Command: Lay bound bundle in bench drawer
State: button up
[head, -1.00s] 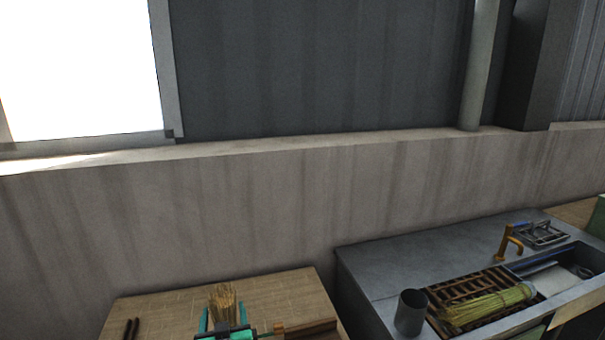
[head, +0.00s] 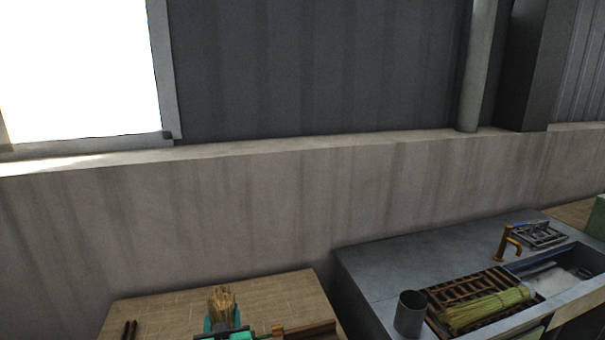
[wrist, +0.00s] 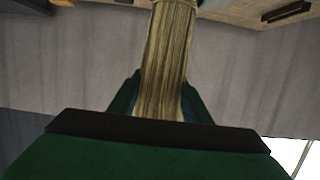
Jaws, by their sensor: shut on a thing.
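In the wrist view the bundle (wrist: 168,55) runs between the green fingers of my gripper (wrist: 163,98). Its binding and lower end cannot be made out in the head view. The bench drawer cannot be made out in either view.
To the right is a grey sink counter (head: 395,265) with a metal cup (head: 410,313). Another, greener bundle (head: 485,308) lies on the brown rack (head: 455,292). An orange-brown tap (head: 507,243) stands behind the basin. Two dark handles (head: 129,330) are at the bench's left.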

aim_at(221, 296)
jog(key=shift+c, duration=0.4)
jog(key=shift+r, duration=0.1)
jog(key=shift+a+r, duration=0.1)
jog(key=shift+r, duration=3.6)
jog(key=shift+d+r, duration=0.2)
jog(key=shift+r, duration=0.25)
jog(key=shift+s+a+r, duration=0.1)
jog(key=shift+a+r, duration=0.05)
jog(key=shift+r, duration=0.6)
jog(key=shift+a+r, duration=0.1)
jog(key=shift+r, duration=0.65)
jog(key=shift+d+r, duration=0.15)
jog(key=shift+r, duration=1.6)
